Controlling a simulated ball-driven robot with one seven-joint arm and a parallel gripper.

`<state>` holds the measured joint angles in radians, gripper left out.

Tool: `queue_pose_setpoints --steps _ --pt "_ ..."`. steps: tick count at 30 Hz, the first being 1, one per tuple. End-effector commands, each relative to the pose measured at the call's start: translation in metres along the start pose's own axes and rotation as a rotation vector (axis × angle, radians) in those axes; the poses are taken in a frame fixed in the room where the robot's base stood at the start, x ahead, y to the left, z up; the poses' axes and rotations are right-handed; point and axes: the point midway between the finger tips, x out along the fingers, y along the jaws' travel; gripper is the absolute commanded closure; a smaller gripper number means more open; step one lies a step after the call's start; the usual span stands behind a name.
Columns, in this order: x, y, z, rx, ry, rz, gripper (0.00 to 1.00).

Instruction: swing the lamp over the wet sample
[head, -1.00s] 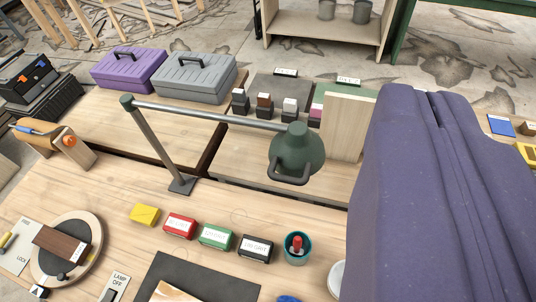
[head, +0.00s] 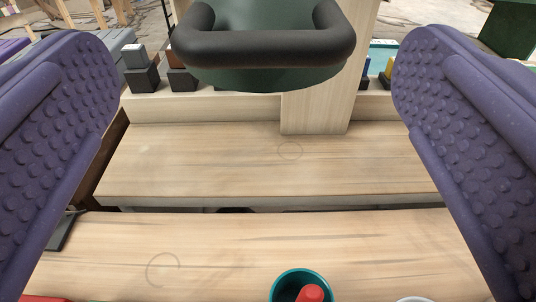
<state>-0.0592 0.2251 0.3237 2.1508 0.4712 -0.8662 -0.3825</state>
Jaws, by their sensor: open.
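The lamp's dark green head (head: 265,15) is at the top middle, with its thick black handle (head: 265,48) facing me. My gripper (head: 255,75) is open, its two purple studded fingers wide apart at the left and right edges. The handle lies between the fingers in the picture, with a clear gap on both sides; I cannot tell its distance in depth. The lamp's arm is out of view, and a dark piece at the left edge (head: 62,232) may be its base plate. The wet sample is not in view.
A teal cup (head: 300,285) with a red item stands at the bottom. Small dark blocks (head: 143,78) stand behind, left of the lamp. An upright wooden board (head: 315,110) rises behind it. The wooden bench (head: 220,250) between is mostly bare.

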Motion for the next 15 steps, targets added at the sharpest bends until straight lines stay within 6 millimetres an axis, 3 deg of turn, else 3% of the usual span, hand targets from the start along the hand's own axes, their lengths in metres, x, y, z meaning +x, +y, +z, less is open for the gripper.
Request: queue_pose_setpoints --steps 1,5,15 --pt "-0.001 0.0 0.009 -0.006 0.002 0.01 0.0" --pt "0.01 0.001 0.013 -0.007 0.009 0.021 0.0" --pt "0.066 0.002 0.011 -0.006 0.011 0.019 0.0"
